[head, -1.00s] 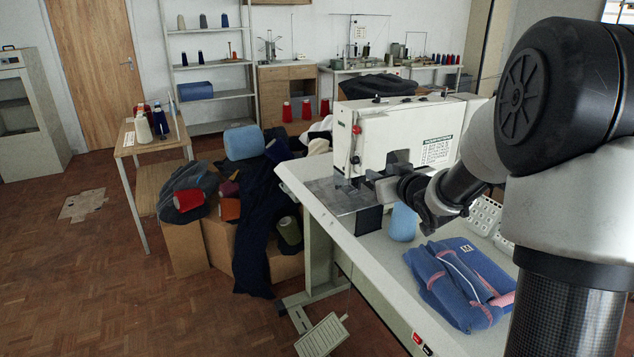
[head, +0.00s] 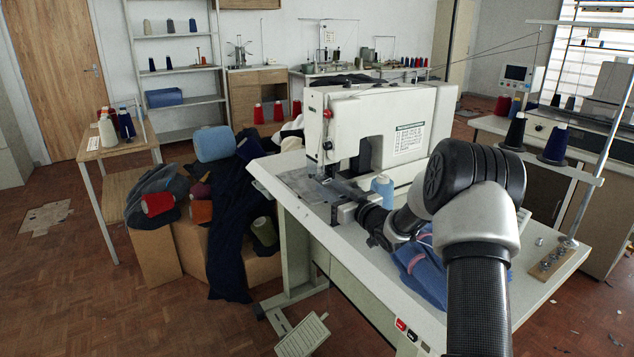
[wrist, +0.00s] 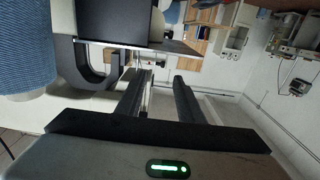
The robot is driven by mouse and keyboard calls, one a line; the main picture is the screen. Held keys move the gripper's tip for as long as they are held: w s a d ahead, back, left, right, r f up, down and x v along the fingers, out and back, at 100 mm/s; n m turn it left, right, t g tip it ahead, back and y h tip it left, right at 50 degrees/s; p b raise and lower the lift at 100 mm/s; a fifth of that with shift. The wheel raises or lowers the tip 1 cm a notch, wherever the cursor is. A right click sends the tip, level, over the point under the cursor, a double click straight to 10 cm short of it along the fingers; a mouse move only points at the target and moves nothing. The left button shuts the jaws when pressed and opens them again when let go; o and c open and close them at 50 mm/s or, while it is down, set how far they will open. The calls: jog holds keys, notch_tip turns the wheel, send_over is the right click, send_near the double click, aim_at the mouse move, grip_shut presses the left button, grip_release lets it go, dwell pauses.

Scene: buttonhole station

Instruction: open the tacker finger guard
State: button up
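The white tacking machine (head: 372,128) stands on the pale worktable in the head view. My gripper (head: 340,192) is at its front, beside the needle area, and its fingertips are hard to make out there. In the wrist view my gripper (wrist: 160,92) has its two dark fingers apart, with nothing seen between them. A dark flat panel (wrist: 112,20) and a dark curved bracket (wrist: 92,72) lie just beyond and left of the fingers. The panel may be the finger guard, but I cannot tell for sure. No contact with it shows.
A light blue thread cone (head: 382,189) stands behind my wrist, and it also shows large at left in the wrist view (wrist: 28,45). A folded blue garment (head: 424,272) lies on the table, partly hidden by my arm. A thread stand (head: 552,264) is at the right.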

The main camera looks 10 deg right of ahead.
aim_at(312, 175)
jog(key=b+x, duration=0.1)
jog(key=x, duration=0.7)
jog(key=shift+c, duration=0.4)
grip_shut()
